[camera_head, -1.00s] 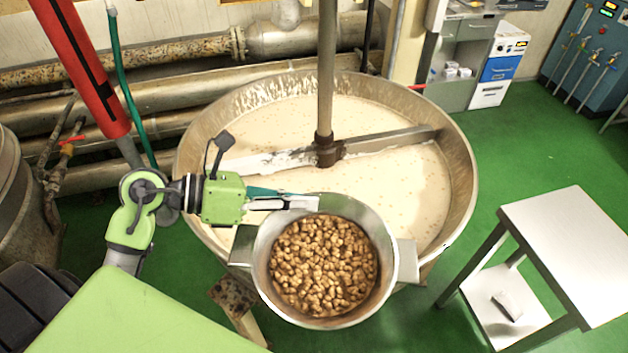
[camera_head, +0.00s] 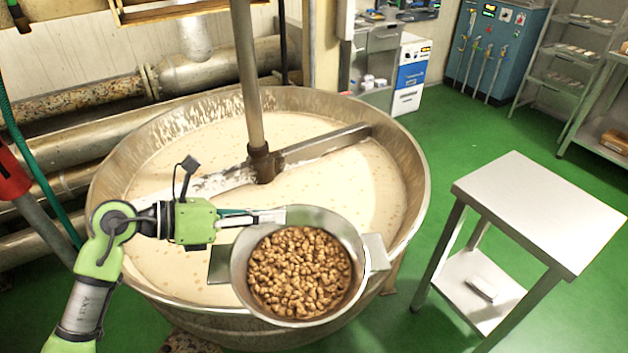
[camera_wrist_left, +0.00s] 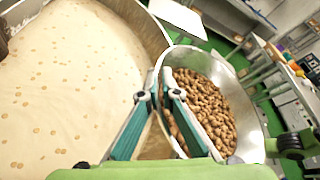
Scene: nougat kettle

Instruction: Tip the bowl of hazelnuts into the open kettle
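The bowl of hazelnuts (camera_head: 352,232) is a metal pan with two side handles, full of brown nuts. In the head view it is held roughly level over the near rim of the open kettle (camera_head: 420,190). The kettle is wide and filled with pale cream mass. My left gripper (camera_head: 268,216) is at the bowl's far left rim. In the left wrist view its fingers (camera_wrist_left: 162,93) stand on either side of the bowl's wall (camera_wrist_left: 222,66), closed on it. The nuts are all inside the bowl. My right gripper is not in view.
A stirrer shaft (camera_head: 250,80) with flat arms stands in the kettle's middle. A steel table (camera_head: 540,210) stands to the right, with green floor between. Pipes (camera_head: 85,100) run along the wall at left. A blue cabinet (camera_head: 498,50) and shelves are at the back right.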

